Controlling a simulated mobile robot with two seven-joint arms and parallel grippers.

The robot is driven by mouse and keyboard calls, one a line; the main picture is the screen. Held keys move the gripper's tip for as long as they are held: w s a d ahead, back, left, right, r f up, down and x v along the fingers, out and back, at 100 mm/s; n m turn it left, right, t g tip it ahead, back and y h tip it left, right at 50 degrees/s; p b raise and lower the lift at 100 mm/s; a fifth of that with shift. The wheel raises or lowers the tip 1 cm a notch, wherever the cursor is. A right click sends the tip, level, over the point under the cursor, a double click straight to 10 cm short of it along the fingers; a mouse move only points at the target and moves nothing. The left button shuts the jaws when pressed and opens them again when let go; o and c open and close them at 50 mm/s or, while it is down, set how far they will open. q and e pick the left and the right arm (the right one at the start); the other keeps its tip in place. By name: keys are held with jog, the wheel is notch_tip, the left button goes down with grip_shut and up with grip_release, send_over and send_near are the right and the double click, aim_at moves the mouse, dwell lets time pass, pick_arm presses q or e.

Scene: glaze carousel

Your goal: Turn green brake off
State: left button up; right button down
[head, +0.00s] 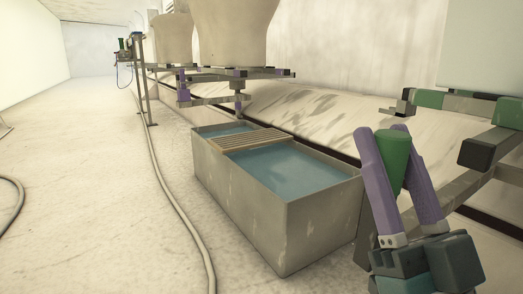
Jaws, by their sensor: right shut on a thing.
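My right gripper (383,134), with two purple fingers, reaches up from the lower right in the head view. It is shut on a green tapered handle (394,158), which looks like the green brake. The handle stands nearly upright between the fingers, its wide end at the top. Its lower end is hidden between the fingers, so its mount and its setting cannot be told. My left gripper is not in view.
A grey tank (318,222) of blue water with a wooden slatted board (250,140) across it stands left of my gripper. Large beige vessels (235,35) rest on carriers behind. A hose (172,190) runs along the floor. The left floor is mostly clear.

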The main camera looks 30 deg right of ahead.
jog(key=shift+c, duration=2.3)
grip_release()
jog(key=v, duration=1)
jog(key=shift+b, duration=0.35)
